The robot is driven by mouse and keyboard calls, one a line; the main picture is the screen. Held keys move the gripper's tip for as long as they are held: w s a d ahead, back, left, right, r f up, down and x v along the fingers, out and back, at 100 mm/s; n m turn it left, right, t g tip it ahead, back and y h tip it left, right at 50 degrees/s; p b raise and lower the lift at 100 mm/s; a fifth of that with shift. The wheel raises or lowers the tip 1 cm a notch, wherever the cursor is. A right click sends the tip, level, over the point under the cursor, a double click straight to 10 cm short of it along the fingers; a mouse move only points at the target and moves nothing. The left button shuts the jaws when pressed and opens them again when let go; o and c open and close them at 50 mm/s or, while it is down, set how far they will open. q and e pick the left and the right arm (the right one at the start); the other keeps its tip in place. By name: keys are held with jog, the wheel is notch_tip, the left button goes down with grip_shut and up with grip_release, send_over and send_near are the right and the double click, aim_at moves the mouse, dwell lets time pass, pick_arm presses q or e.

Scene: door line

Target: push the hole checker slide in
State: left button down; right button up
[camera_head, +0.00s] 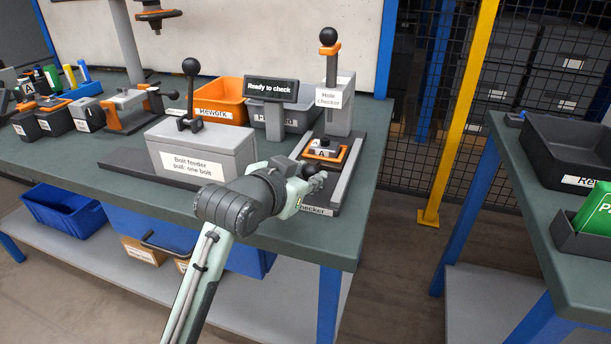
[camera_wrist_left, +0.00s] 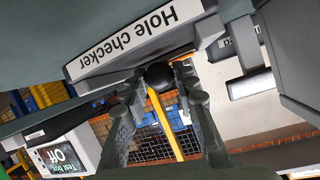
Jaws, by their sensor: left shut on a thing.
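The hole checker has a grey post (camera_head: 342,118) with an orange collar and a black ball lever on top. Its dark base and rails (camera_head: 351,178) run toward me. The slide carries an orange-edged nest (camera_head: 342,157) with a part marked A, in front of the post. My left gripper (camera_head: 318,182) is at the front end of the checker. In the left wrist view, my left gripper (camera_wrist_left: 163,84) is shut on the black ball knob (camera_wrist_left: 158,74), below the checker's labelled front plate (camera_wrist_left: 135,38). My right gripper is not in view.
The grey bolt feeder (camera_head: 205,160) stands left of my gripper. Behind are the orange rework bin (camera_head: 232,93) and a "Ready to check" sign (camera_head: 270,88). A yellow post (camera_head: 465,110) and wire fence stand right of the bench. Another bench (camera_head: 535,215) holds trays.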

aim_at(309, 165)
pick_arm(q)
jog(key=w, duration=0.1)
jog(key=w+d, duration=0.1)
jog(key=w, duration=0.1)
jog(key=c, duration=1.6)
grip_release()
jog(key=shift+a+r, duration=0.1)
jog(key=shift+r, duration=0.05)
jog(key=o, duration=0.4)
jog(key=shift+s, duration=0.15)
jog(key=v, duration=1.1)
jog(key=shift+s+a+r, duration=0.1)
jog(key=shift+s, duration=0.15)
